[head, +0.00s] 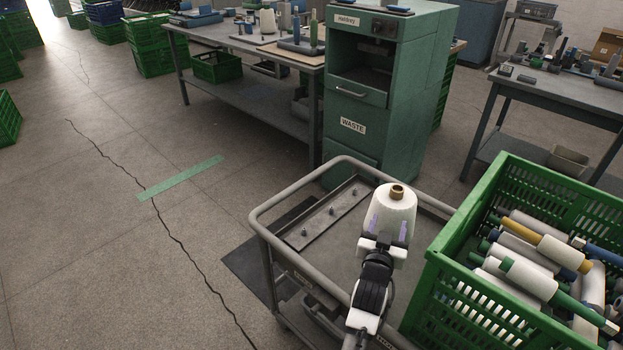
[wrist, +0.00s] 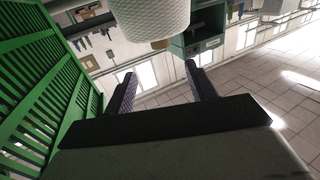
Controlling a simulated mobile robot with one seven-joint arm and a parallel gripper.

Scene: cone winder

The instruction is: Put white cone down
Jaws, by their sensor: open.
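The white cone (head: 391,210), with a brown core showing at its top, appears upright over the grey cart (head: 432,207) in the head view. My gripper (head: 388,230) is at its near side, with its two purple-grey fingers showing against the cone's lower part. In the wrist view my gripper (wrist: 160,70) is open and nothing is between the fingers. The cone (wrist: 150,15) shows there beyond the fingertips, at the top edge, apparently clear of them. The cone's base is hidden by my gripper, so I cannot tell what it rests on.
A peg plate (head: 330,213) with short pegs lies on the cart's left side. A green crate (head: 480,305) full of cones and tubes stands at the right. The green waste cabinet (head: 388,100) is behind the cart. Floor at the left is mostly clear.

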